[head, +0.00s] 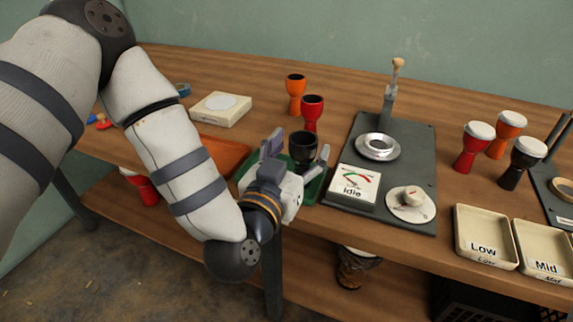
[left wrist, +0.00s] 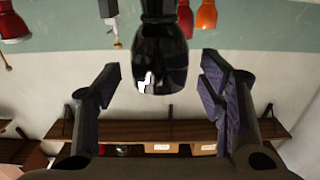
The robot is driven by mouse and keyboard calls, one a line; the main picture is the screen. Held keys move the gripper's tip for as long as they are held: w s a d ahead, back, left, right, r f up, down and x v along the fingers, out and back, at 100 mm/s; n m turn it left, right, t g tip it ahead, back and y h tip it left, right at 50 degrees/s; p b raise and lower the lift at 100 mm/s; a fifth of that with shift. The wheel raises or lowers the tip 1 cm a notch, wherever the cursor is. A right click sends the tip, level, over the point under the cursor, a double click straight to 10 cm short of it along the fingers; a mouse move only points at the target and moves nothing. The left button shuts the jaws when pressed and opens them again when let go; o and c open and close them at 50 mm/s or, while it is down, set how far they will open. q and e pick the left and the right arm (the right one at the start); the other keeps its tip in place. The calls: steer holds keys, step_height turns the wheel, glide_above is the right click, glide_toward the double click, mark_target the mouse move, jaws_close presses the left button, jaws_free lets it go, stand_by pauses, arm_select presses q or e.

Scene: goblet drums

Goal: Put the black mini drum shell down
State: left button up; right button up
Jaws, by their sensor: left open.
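The black mini drum shell (head: 303,146) stands upright at the green tray (head: 314,190), near the table's front edge. Its lower part is hidden behind my gripper in the head view. My left gripper (head: 297,156) is open, with one finger on each side of the shell. In the left wrist view the glossy black shell (left wrist: 160,65) shows between and beyond the spread fingers, with a gap on both sides. My right gripper is not in view.
Orange (head: 295,88) and red (head: 312,108) shells stand just behind. A dark tester board (head: 420,150) with a dial reading "Idle" is at the right. Headed drums (head: 473,146) and trays marked Low (head: 485,237) and Mid (head: 543,250) are further right. An orange tray (head: 222,152) lies left.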

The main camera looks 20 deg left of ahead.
arm_select(q)
steer(key=s, duration=0.3)
steer(key=shift+r, duration=0.1)
steer(key=shift+s+p, duration=1.2)
steer(key=shift+s, duration=2.1)
steer(key=s+d+f+m+g+h, duration=0.1)
steer(key=s+d+f+g+h, duration=0.15)
steer(key=s+f+g, duration=0.45)
steer(key=s+d+f+m+g+h, duration=0.2)
steer(key=s+d+f, duration=0.1)
steer(key=f, duration=0.7)
steer(key=s+a+f+n+g+y, duration=0.1)
steer(key=s+a+f+g, duration=0.2)
steer(key=s, duration=0.3)
steer(key=s+a+f+n+g+y, duration=0.1)
steer(key=s+a+f+g+y, duration=0.1)
steer(key=s+a, duration=0.4)
steer(key=s+a+f+n+g+y, duration=0.1)
steer(key=s+a+f+g, duration=0.3)
steer(key=s, duration=0.4)
steer(key=shift+a+f+n+g+y, duration=0.15)
steer(key=shift+f+n+g+y, duration=0.35)
steer(key=shift+g, duration=0.3)
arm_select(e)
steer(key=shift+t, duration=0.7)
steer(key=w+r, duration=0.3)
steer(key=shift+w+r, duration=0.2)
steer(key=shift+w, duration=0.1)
